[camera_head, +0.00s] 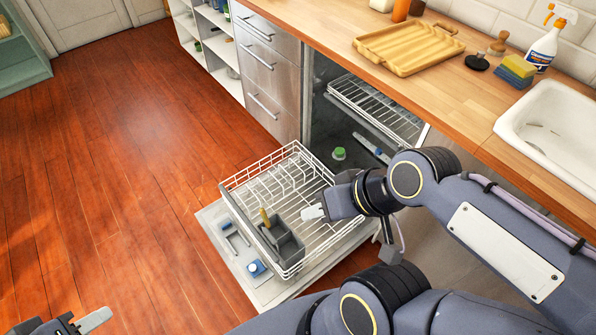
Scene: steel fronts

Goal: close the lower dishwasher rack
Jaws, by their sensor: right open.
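The lower dishwasher rack (262,178), a white wire basket, is pulled out over the dishwasher's lowered door (213,216). A grey cutlery basket (287,243) with a yellow-handled item sits at its front. My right gripper (316,211) is open over the right part of the rack, one pale fingertip showing inside the rack's outline. Whether it touches the wires I cannot tell. My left gripper (85,322) is at the bottom left edge, away from the rack and partly cut off; its opening is unclear.
The upper rack (378,108) is inside the dishwasher. A green-topped item (339,153) lies inside below it. The counter (455,85) above holds a wooden tray (408,47), a spray bottle (546,45) and sponges (515,70). The wooden floor (120,190) at left is clear.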

